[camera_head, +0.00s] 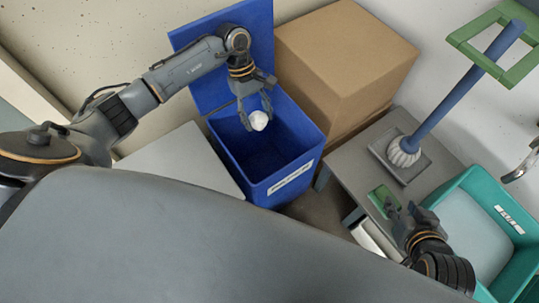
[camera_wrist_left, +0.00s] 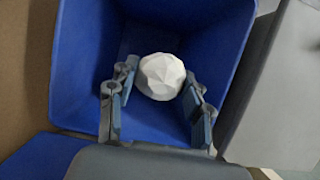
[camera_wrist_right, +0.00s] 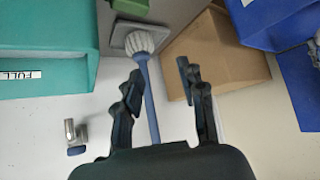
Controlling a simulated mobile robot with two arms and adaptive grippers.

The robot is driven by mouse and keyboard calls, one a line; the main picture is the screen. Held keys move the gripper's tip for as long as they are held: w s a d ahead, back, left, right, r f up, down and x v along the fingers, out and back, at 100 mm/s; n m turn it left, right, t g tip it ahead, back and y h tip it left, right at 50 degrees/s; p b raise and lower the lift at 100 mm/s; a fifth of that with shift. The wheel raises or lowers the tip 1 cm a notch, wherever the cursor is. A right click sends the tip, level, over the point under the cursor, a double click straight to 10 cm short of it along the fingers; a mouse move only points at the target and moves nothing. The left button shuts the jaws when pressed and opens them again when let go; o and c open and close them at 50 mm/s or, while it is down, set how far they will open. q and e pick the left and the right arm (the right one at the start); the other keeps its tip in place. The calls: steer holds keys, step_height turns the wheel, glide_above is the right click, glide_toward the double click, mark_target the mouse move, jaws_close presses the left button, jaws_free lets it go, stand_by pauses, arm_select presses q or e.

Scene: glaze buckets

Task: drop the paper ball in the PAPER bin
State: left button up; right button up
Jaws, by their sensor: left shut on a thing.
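The white, faceted paper ball (camera_head: 259,121) is held between the fingers of my left gripper (camera_head: 258,113). The ball also shows between the finger pads in the left wrist view (camera_wrist_left: 161,77). The gripper points down over the mouth of an open blue bin (camera_head: 250,155), with blue inner walls around the ball in the left wrist view (camera_wrist_left: 150,125). The bin has a white label (camera_head: 290,178) on its front, too small to read. My right gripper (camera_head: 404,213) is open and empty, its fingers apart in the right wrist view (camera_wrist_right: 160,70).
A cardboard box (camera_head: 345,60) stands right of the bin. A grey table (camera_head: 345,165) carries a tray with a white-headed, blue-handled brush (camera_head: 440,110) and a green item (camera_head: 382,200). A teal container (camera_head: 515,240) stands at right; its label reads FULL in the right wrist view (camera_wrist_right: 20,75).

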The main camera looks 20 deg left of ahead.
arm_select(q)
step_height(320, 180, down, 2)
steer(key=shift+f+b, duration=0.1)
steer(key=shift+b, duration=0.35)
steer(key=shift+f, duration=0.3)
arm_select(e)
steer(key=w+a+r+t, duration=0.2)
steer(key=w+r+t, duration=0.1)
steer(key=w+r, duration=0.1)
steer(key=shift+w+r+t+y, duration=0.25)
steer(key=shift+w+t+y, duration=0.1)
steer(key=shift+t+y, duration=0.05)
arm_select(q)
steer(key=o, duration=0.8)
steer(key=shift+o, duration=0.2)
step_height(320, 180, up, 10)
steer(key=shift+r, duration=0.1)
